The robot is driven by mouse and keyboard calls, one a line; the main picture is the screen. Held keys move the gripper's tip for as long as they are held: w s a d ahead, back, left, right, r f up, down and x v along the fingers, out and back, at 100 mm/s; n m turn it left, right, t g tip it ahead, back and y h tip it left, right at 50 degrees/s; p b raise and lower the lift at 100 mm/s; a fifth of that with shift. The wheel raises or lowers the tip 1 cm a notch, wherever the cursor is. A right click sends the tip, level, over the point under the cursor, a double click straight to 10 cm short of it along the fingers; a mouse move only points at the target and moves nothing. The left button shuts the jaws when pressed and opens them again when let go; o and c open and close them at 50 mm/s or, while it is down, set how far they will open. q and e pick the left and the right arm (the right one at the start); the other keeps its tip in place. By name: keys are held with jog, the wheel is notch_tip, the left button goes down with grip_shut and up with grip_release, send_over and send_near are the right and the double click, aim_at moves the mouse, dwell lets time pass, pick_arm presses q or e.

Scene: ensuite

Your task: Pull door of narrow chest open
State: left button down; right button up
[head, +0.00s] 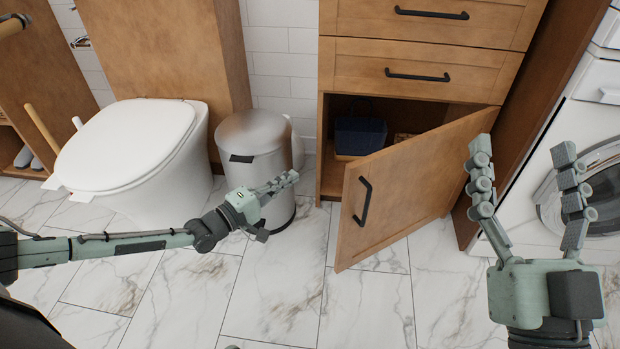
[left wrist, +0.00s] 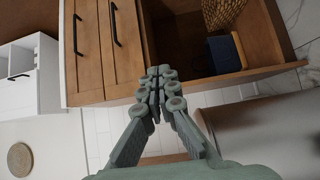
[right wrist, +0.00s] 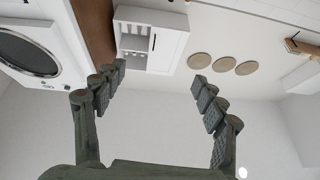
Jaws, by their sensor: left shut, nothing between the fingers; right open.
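The narrow chest (head: 328,55) is wooden, with two drawers above a lower compartment. Its door (head: 405,190) stands ajar, swung outward on its right side, with a black handle (head: 362,201) on its face. A dark blue box (head: 360,137) sits inside; the box also shows in the left wrist view (left wrist: 226,53), beside a woven basket (left wrist: 222,12). My left gripper (head: 290,178) is shut and empty, left of the door's free edge and apart from the handle. My right gripper (head: 522,150) is open and empty, raised to the right of the door.
A grey metal bin (head: 254,150) stands close behind my left gripper, with a white toilet (head: 135,150) further left. A washing machine (head: 600,120) stands at the right. The marble floor (head: 370,305) in front of the door is clear.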

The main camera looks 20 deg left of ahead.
pick_arm(q)
jog(key=b+x, duration=0.2)
jog(key=x, duration=0.8)
jog(key=s+d+p, duration=0.2)
jog(key=s, duration=0.1)
jog(key=shift+s+d, duration=0.15)
jog(key=shift+d, duration=0.25)
pick_arm(e)
jog(key=shift+d+r, duration=0.1)
jog(key=shift+r, duration=0.1)
pick_arm(q)
jog(key=shift+s+d, duration=0.1)
